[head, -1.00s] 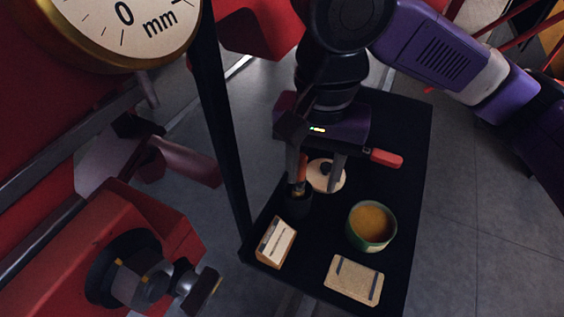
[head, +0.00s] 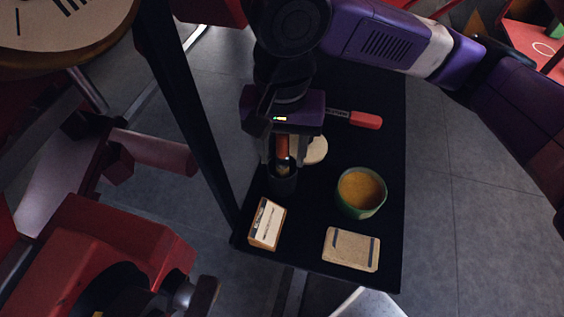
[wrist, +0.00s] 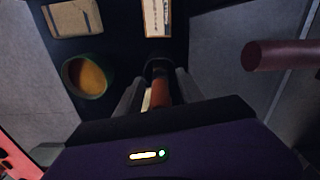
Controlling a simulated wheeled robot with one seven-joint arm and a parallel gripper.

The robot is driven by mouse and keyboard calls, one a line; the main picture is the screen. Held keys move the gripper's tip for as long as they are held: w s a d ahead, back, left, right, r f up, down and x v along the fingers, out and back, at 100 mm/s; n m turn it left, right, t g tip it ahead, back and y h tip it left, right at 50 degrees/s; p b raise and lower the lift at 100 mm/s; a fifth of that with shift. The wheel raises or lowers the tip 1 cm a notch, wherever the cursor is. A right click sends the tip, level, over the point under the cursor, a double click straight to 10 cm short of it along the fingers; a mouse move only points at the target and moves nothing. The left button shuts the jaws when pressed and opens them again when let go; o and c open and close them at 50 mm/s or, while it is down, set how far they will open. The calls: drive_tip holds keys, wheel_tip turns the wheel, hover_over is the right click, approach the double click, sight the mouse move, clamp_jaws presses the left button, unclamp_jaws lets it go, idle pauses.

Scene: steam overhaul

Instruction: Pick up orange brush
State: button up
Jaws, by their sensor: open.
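The orange brush (head: 283,146) stands upright in a small dark cup (head: 283,184) on the black table (head: 375,110). My gripper (head: 282,160) is open and points down, with one finger on each side of the brush's handle. In the wrist view the orange handle (wrist: 161,92) shows between the two grey fingers (wrist: 158,82), with the dark cup (wrist: 158,66) just beyond. I cannot tell whether either finger touches the handle. The top of the brush is hidden by the gripper body.
A green bowl with orange contents (head: 360,193), a tan card with dark strips (head: 351,249), a wooden block (head: 267,224), a round pale disc (head: 316,149) and a red-handled tool (head: 362,119) are on the table. A dark post (head: 190,110) rises left of it.

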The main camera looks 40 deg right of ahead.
drive_tip(key=shift+f, duration=0.65)
clamp_jaws()
wheel_tip(320, 180, up, 10)
drive_tip(key=shift+p, duration=0.6)
